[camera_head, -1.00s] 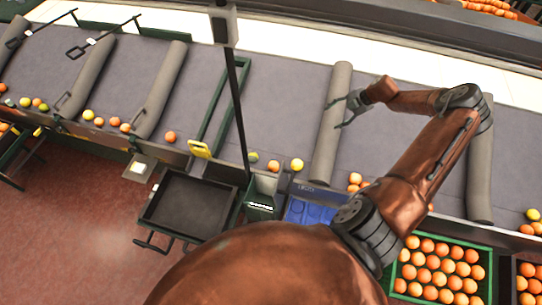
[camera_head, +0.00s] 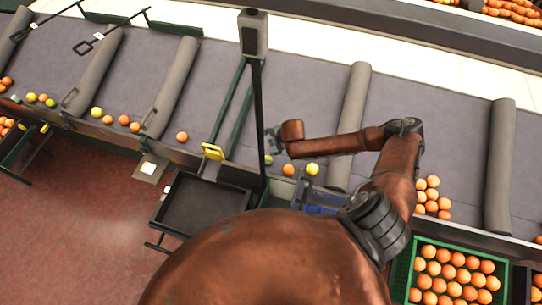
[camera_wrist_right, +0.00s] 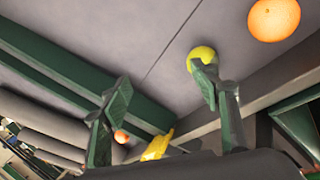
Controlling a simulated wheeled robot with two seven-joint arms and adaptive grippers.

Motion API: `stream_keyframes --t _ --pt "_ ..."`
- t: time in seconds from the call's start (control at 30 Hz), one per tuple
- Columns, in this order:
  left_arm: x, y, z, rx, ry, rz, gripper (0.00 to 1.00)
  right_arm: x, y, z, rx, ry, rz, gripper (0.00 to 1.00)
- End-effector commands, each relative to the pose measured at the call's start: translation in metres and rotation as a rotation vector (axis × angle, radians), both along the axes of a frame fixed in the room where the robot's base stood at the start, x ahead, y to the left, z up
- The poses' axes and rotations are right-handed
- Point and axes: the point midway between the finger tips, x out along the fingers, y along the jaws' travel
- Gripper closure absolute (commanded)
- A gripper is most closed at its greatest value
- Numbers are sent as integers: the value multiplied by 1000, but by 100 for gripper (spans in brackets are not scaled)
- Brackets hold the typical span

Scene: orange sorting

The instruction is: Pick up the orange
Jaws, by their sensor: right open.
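An orange (camera_head: 289,170) lies on the grey sloped surface, between a green fruit (camera_head: 268,160) and a yellow fruit (camera_head: 312,169). My right gripper (camera_head: 272,140) is open and empty, just above these fruits in the head view; its height over the surface is hard to judge. In the right wrist view my right gripper (camera_wrist_right: 162,95) shows two spread fingers. There an orange (camera_wrist_right: 274,18) is at the top right, outside the fingers. A yellow-green fruit (camera_wrist_right: 201,57) is partly hidden behind the right finger. My left gripper is not in view.
Green rails and a dark post (camera_head: 259,120) stand just left of my right gripper. A grey roller-like divider (camera_head: 352,115) is to the right. Other oranges (camera_head: 430,195) lie beyond it. A black tray (camera_head: 200,208) and a green crate of oranges (camera_head: 408,272) are at the front.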

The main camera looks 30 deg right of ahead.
Motion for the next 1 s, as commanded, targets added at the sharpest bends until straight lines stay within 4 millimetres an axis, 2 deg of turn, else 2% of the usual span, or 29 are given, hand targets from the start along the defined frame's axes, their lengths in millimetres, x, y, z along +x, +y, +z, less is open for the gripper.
stream_keyframes --t 0.03,0.1,0.27,0.57,0.8,1.0 --pt "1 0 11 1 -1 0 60 -14 8 0 24 57 -14 44" --pt "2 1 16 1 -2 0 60 -30 16 -7 50 120 -29 44" --pt "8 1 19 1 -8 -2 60 -46 24 -19 76 183 -45 44" --pt "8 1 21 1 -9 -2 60 -37 27 -49 78 185 -52 44" --pt "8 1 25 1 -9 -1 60 -25 35 -80 77 183 -50 44" --pt "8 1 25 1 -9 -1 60 -22 37 -88 77 182 -48 44"
